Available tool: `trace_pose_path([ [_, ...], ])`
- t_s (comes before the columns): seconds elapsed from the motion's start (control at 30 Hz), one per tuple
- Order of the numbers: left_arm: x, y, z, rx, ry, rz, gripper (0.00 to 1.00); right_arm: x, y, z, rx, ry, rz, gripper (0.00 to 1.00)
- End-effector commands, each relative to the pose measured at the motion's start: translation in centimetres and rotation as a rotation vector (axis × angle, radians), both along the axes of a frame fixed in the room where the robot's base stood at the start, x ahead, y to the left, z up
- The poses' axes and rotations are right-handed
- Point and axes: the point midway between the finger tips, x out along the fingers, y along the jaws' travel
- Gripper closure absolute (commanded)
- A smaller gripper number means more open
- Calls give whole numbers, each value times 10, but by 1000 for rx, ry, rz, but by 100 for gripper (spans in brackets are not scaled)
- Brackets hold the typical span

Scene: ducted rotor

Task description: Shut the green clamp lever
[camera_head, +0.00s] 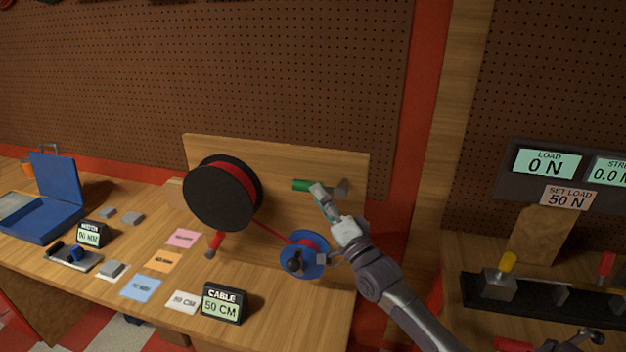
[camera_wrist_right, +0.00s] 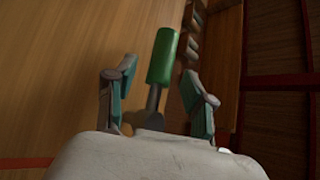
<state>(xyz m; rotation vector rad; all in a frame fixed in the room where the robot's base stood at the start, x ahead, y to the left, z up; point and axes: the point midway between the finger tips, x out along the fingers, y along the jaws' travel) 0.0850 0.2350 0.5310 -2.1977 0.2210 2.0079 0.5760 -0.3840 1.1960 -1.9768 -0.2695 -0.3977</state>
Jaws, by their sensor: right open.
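The green clamp lever (camera_head: 301,185) sticks out to the left from its grey mount on the upright wooden board, in the head view. In the right wrist view the green lever handle (camera_wrist_right: 162,58) stands between the two fingers, with its grey stem below it. My right gripper (camera_head: 318,190) is open, with its fingers at the lever. In the right wrist view the right gripper (camera_wrist_right: 160,88) has one finger on each side of the lever, and gaps show on both sides. My left gripper is not in view.
A large black reel (camera_head: 215,195) with red cable stands left of the lever. A blue spool (camera_head: 302,257) sits below it. A cable display (camera_head: 222,304) and coloured cards lie on the wooden bench (camera_head: 270,325). A load display (camera_head: 547,163) stands at the right.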

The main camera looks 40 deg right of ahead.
Motion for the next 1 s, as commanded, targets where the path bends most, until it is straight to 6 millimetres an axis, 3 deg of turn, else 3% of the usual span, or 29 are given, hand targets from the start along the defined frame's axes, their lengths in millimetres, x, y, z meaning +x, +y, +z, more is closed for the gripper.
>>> trace_pose_path([
  [0.2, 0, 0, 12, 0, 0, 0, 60, 26, 0, 13, 0, 0, 0, 46],
  [0.6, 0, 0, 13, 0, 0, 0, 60, 33, 1, 13, 0, 1, 0, 46],
  [0.9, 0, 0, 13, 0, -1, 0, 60, 32, 1, 13, -1, 1, 0, 96],
  [1.0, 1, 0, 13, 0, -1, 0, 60, 32, 1, 13, -1, 1, 0, 100],
])
